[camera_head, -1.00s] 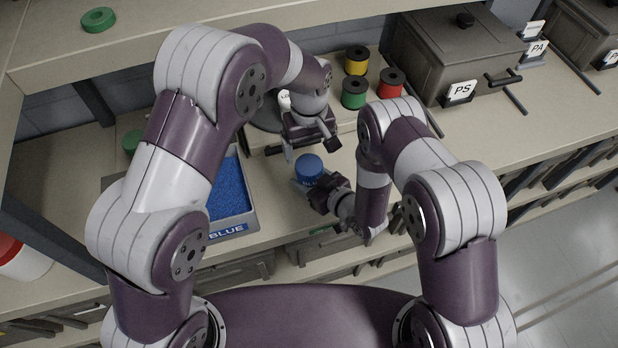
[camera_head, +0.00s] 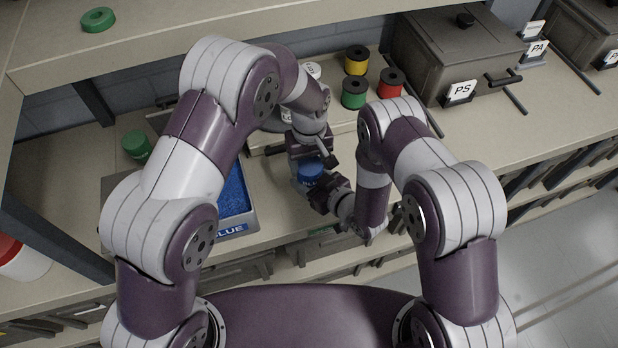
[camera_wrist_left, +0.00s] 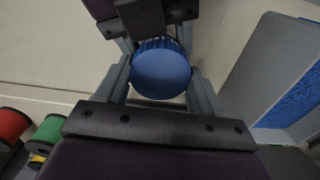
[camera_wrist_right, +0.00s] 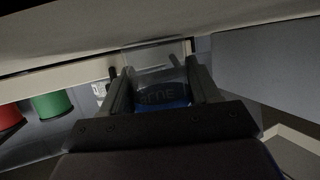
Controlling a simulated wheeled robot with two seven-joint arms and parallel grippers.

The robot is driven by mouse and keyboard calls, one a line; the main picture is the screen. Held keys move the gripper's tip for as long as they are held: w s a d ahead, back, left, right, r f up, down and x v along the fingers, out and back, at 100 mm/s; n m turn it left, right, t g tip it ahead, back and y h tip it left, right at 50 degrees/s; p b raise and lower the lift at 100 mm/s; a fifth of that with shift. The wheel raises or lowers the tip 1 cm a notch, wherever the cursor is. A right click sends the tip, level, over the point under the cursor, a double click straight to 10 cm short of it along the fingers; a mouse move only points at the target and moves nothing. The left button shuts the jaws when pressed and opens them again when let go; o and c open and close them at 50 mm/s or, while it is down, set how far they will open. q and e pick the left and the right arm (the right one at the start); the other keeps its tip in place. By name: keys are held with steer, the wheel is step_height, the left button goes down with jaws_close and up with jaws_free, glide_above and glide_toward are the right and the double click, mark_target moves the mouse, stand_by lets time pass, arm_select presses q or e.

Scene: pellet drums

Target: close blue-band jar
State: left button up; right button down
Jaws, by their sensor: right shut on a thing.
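The jar's round blue lid (camera_head: 311,167) shows between my two grippers, and it fills the gap between the left fingers in the left wrist view (camera_wrist_left: 161,72). My left gripper (camera_head: 312,158) is over the jar from behind, one finger on each side of the lid. Whether those fingers press on it is unclear. My right gripper (camera_wrist_right: 163,88) is shut on the clear jar (camera_wrist_right: 160,72), low on its side. Blue and part of some lettering show on the jar between the right fingers. Most of the jar body is hidden by the grippers.
A grey tray of blue pellets marked BLUE (camera_head: 236,228) stands left of the jar. Green, yellow and red spools (camera_head: 354,93) stand behind. A grey PS bin (camera_head: 455,55) is at the back right. A green lid (camera_head: 137,143) lies at left.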

arm_select(q)
steer(key=shift+m, duration=0.8)
steer(key=o, duration=1.2)
steer(key=shift+c, duration=0.2)
steer(key=shift+r, duration=2.25)
steer(key=shift+o, duration=0.7)
